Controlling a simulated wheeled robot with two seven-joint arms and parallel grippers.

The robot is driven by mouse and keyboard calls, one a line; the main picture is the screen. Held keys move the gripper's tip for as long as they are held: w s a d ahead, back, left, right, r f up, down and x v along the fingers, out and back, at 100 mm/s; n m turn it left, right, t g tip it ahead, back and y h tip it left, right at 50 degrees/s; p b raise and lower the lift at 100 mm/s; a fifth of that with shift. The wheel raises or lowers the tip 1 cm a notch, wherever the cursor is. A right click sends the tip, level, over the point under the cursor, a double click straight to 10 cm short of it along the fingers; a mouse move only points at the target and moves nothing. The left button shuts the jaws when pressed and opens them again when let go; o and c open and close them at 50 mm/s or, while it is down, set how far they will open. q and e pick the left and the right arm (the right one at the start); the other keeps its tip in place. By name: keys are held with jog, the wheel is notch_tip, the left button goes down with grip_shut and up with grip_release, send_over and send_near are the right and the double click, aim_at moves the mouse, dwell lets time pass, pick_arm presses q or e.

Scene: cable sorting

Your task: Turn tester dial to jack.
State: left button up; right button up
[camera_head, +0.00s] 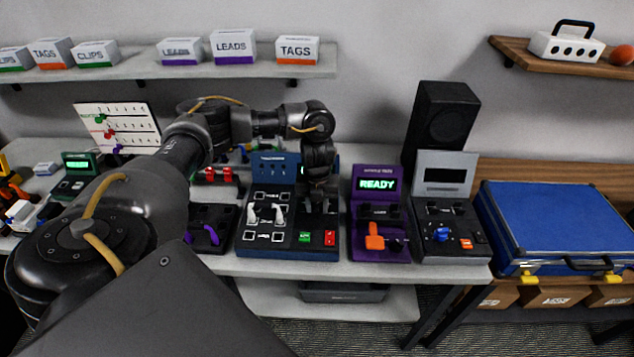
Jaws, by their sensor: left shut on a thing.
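A blue tester console (247,245) stands on the bench, with a raised back panel, white-outlined squares and two white connectors on its left half. A green button (304,238) and a red button (330,238) sit at its front right. My left arm reaches in from the left and over the back, and my left gripper (319,204) points down on the console's right half, behind these buttons. It is shut on a small part there, apparently the tester dial, which the fingers mostly hide. The dial's setting and labels cannot be read. My right gripper is out of view.
A purple unit (362,205) with a "READY" screen and orange handle stands close on the right, then a grey unit (445,190), a black speaker (441,118) and a blue case (560,220). Purple and red cables lie left of the console.

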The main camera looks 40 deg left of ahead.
aim_at(317, 205)
pick_arm(q)
jog(key=o, duration=1)
jog(key=shift+w, duration=0.1)
notch_tip(317, 205, up, 11)
jog(key=shift+f+p, duration=0.1)
jog(key=shift+p, duration=0.3)
